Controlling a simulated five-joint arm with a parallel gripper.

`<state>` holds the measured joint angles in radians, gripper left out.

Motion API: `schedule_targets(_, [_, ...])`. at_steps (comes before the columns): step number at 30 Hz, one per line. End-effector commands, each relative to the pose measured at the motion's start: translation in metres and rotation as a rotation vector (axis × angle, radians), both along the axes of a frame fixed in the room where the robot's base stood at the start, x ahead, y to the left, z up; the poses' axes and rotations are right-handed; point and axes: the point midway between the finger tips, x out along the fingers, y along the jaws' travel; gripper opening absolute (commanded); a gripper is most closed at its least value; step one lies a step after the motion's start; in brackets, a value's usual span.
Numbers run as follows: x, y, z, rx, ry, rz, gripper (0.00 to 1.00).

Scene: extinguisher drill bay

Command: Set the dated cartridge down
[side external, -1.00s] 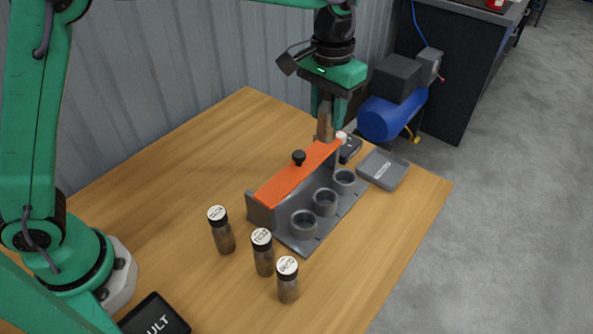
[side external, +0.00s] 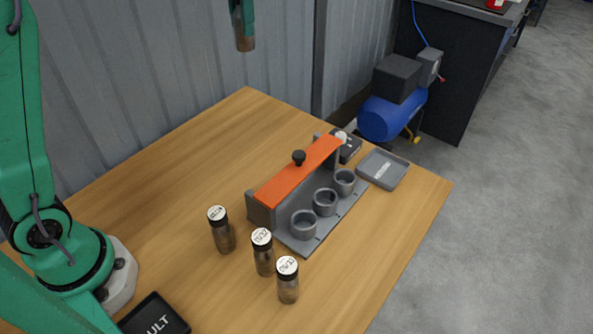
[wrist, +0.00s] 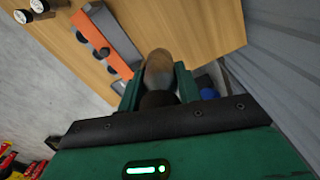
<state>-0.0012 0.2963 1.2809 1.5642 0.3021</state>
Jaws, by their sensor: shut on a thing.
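My gripper (side external: 242,16) is at the top edge of the side view, mostly cut off. It is shut on a brown cartridge (side external: 245,40), held high above the table near the wall. The wrist view shows the cartridge (wrist: 159,66) between the green fingers; no label or date is readable on it. Three brown cartridges with white, marked caps stand upright on the table: left (side external: 225,238), middle (side external: 264,260) and right (side external: 288,288). Their cap writing is too small to read.
A grey rack (side external: 262,213) with an orange top (side external: 290,180), black knob and three seemingly empty cups stands mid-table. A grey tray (side external: 382,170) lies to its right, with a small dark device (side external: 349,150) nearby. A black lettered tray (side external: 155,318) lies front left.

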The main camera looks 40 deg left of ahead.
Motion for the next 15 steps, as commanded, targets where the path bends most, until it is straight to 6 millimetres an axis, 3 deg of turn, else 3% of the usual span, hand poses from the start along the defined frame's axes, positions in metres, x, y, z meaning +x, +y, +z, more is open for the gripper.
schedule_targets(8, [0.008, -0.015, -0.006, 0.0, 0.0, -0.024, 0.0])
schedule_targets(15, [0.029, -0.066, -0.028, 0.0, 0.001, -0.104, 0.0])
